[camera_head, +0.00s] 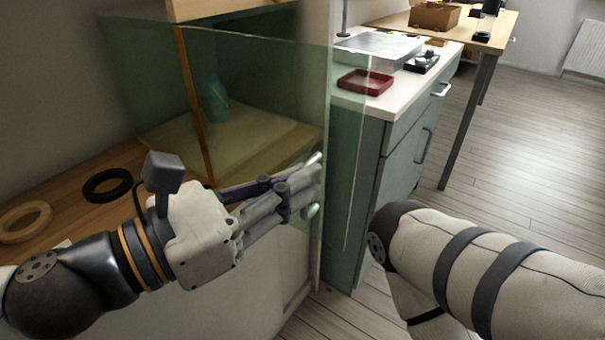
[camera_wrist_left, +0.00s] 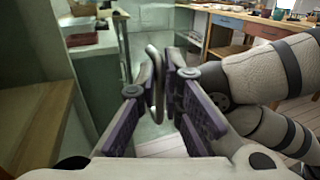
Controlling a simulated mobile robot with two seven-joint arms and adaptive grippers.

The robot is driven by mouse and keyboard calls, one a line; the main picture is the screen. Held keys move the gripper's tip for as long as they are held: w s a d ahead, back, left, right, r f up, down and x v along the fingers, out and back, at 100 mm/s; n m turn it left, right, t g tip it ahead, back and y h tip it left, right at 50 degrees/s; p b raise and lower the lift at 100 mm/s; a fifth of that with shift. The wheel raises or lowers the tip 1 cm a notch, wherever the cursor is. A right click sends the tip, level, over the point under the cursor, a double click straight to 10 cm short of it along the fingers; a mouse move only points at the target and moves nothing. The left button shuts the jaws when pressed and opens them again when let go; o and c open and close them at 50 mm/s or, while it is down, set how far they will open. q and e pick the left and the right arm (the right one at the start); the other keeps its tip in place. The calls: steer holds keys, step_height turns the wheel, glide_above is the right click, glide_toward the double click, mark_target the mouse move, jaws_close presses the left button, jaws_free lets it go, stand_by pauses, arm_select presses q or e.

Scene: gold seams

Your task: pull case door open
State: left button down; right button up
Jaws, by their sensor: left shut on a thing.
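The case is a wooden-framed display case with a clear greenish glass door (camera_head: 350,150) on its front; a teal vase (camera_head: 214,100) shows behind the glass. A pale metal door handle (camera_head: 313,211) stands at the door's right side. My left gripper (camera_head: 306,188) is shut on the handle, whose ends show above and below the fingers. In the left wrist view the curved handle (camera_wrist_left: 156,72) runs between the two purple-padded fingers (camera_wrist_left: 160,95). How far the door stands open is hard to tell through the glass. My right arm is at lower right; its gripper is out of view.
A green cabinet (camera_head: 378,190) with a white top stands right of the case, bearing a red tray (camera_head: 365,82). A wooden table (camera_head: 455,32) stands behind. Two rings, black (camera_head: 107,185) and tan (camera_head: 25,222), lie at left. Wood floor (camera_head: 510,170) is clear at right.

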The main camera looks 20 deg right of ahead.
arm_select(q)
steer(key=shift+w+a+r, duration=0.1)
steer(key=shift+w+a, duration=0.15)
steer(key=shift+w, duration=0.05)
steer(key=c, duration=1.8)
jaws_free()
steer(key=shift+a, duration=0.1)
steer(key=shift+o, duration=0.2)
steer(key=shift+s, duration=0.1)
steer(key=shift+r, duration=0.2)
step_height(320, 180, up, 10)
steer(key=shift+f, duration=0.2)
steer(key=shift+f, duration=0.1)
